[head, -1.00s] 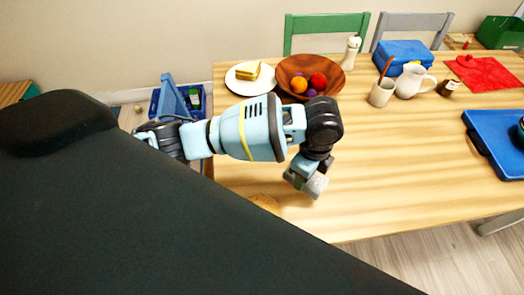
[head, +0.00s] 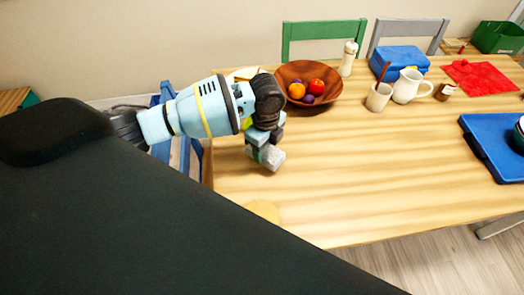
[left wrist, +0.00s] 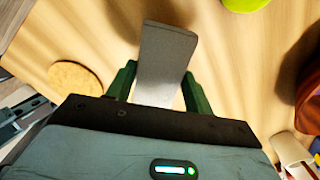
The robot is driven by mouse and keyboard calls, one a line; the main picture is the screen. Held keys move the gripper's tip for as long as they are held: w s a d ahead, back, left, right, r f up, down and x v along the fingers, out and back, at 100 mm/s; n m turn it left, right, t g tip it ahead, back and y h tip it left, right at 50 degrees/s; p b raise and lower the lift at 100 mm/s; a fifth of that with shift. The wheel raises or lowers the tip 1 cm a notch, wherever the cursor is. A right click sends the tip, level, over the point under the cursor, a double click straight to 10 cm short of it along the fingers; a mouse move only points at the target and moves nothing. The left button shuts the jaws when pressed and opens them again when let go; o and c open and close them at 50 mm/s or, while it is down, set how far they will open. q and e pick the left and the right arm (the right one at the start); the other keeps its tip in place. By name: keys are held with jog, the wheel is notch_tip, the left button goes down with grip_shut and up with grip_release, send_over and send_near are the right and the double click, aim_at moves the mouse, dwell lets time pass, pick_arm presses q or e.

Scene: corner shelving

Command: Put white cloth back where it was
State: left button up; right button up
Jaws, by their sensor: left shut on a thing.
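My left gripper (head: 262,146) is over the left part of the wooden table, in front of the brown bowl. In the left wrist view my left gripper (left wrist: 160,72) is shut on a pale grey-white, flat, stiff-looking piece, which I take to be the white cloth (left wrist: 168,42). The cloth sticks out beyond the fingertips. In the head view it shows as a small pale block (head: 271,158) at the gripper's end. I cannot tell exactly how high it is above the table. My right gripper is not in view.
The brown fruit bowl (head: 322,93) is close behind the gripper; my arm mostly hides the plate beside it. A round tan mat (left wrist: 75,78) lies near the table's front-left edge. A cup (head: 379,97), pitcher (head: 408,86) and blue tray (head: 490,145) are farther right. Mid-table is clear.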

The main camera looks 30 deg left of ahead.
pick_arm(q)
jog(key=shift+w+a, duration=0.1)
jog(key=shift+a, duration=0.3)
jog(key=f, duration=0.3)
jog(key=shift+a+f, duration=0.15)
jog(key=shift+a, duration=0.05)
jog(key=shift+w+f, duration=0.1)
jog(key=shift+f, duration=0.2)
jog(key=o, duration=1)
